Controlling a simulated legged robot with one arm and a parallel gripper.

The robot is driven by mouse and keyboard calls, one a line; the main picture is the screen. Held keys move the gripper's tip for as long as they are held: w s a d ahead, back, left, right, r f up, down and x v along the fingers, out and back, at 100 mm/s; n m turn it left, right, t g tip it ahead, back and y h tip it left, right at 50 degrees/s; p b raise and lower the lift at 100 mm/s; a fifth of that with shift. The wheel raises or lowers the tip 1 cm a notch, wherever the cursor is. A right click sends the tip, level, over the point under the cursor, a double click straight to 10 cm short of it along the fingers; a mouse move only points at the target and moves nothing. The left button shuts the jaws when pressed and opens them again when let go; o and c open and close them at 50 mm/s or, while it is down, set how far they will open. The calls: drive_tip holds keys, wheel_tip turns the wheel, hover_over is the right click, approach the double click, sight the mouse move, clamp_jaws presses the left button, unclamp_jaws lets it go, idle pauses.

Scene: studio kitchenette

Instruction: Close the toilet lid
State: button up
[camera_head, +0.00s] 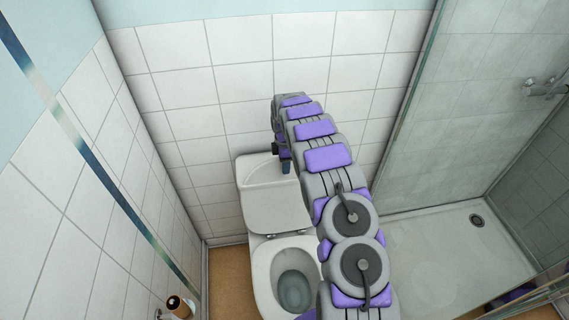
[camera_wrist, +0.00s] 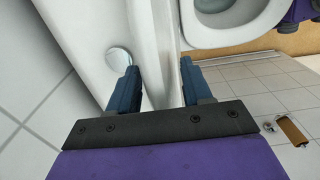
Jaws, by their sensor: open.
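The white toilet lid (camera_head: 272,210) stands raised against the cistern (camera_head: 256,168), above the open bowl (camera_head: 262,262). My gripper (camera_head: 286,164) is at the lid's upper edge, partly hidden by my arm. In the wrist view my gripper (camera_wrist: 159,68) is open, with one blue finger on each side of the lid (camera_wrist: 158,35) in the picture. The left finger is over the cistern top with its round flush button (camera_wrist: 119,60); the right finger is on the bowl side. I cannot tell whether either finger touches the lid. The bowl (camera_wrist: 245,25) also shows at the upper right.
Tiled walls (camera_head: 180,110) close in behind and to the left. A glass shower screen (camera_head: 405,100) and shower tray (camera_head: 440,260) are on the right. A paper roll (camera_head: 178,304) is on the left wall side, also in the wrist view (camera_wrist: 291,130).

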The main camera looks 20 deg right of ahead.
clamp_jaws()
idle(0.4)
